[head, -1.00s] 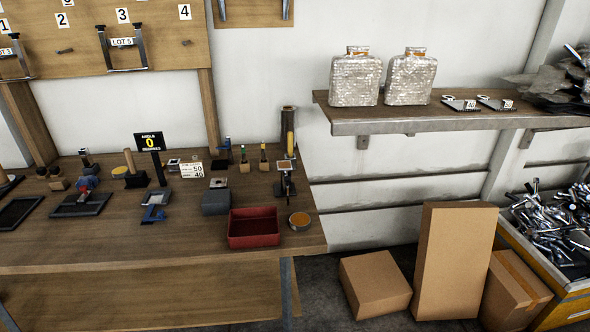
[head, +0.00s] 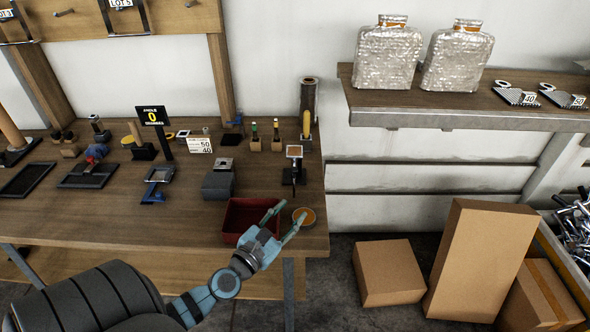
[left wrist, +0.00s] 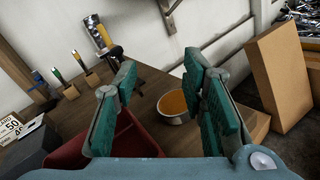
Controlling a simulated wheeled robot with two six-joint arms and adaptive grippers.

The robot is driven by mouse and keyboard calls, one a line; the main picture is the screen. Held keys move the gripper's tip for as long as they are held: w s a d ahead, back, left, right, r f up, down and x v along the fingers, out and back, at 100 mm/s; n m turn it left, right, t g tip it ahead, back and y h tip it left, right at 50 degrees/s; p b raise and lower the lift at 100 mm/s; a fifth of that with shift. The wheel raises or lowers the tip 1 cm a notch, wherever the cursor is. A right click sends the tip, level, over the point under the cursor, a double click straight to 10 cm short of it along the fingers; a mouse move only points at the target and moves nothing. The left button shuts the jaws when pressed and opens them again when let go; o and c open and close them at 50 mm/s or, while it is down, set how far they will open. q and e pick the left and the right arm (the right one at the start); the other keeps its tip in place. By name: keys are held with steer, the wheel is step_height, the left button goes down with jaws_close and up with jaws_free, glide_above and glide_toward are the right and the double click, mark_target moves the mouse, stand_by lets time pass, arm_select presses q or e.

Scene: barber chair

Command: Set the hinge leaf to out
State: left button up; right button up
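My left gripper (head: 289,215) is open and empty above the bench's front right edge, by a red tray (head: 231,230) and a round tin with an orange top (head: 304,216). In the left wrist view its two teal fingers (left wrist: 160,78) stand wide apart. The tin (left wrist: 174,107) shows between them, apart from both, and the red tray (left wrist: 100,142) is partly hidden behind the left finger. I cannot tell for sure which part is the hinge leaf. A small grey frame with a blue bracket (head: 156,190) and an upright dark stand with a square head (head: 294,165) are on the bench.
The wooden bench (head: 120,220) also carries a grey block (head: 217,186), a sign reading 0 (head: 152,116) and several small tools. Cardboard boxes (head: 388,272) stand on the floor to the right. A shelf (head: 450,115) with two silver bottles is above them.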

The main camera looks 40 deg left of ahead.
mark_target(293, 170)
arm_select(q)
steer(key=a+n+y, duration=0.3)
steer(key=a+n, duration=0.3)
steer(key=b+x, duration=0.1)
steer(key=x, duration=1.2)
steer(key=shift+w, duration=0.7)
steer(key=shift+r, duration=0.1)
arm_select(e)
steer(key=shift+w+a+f, duration=0.15)
steer(key=shift+w+f, duration=0.15)
steer(key=shift+f, duration=0.4)
arm_select(q)
jaws_close()
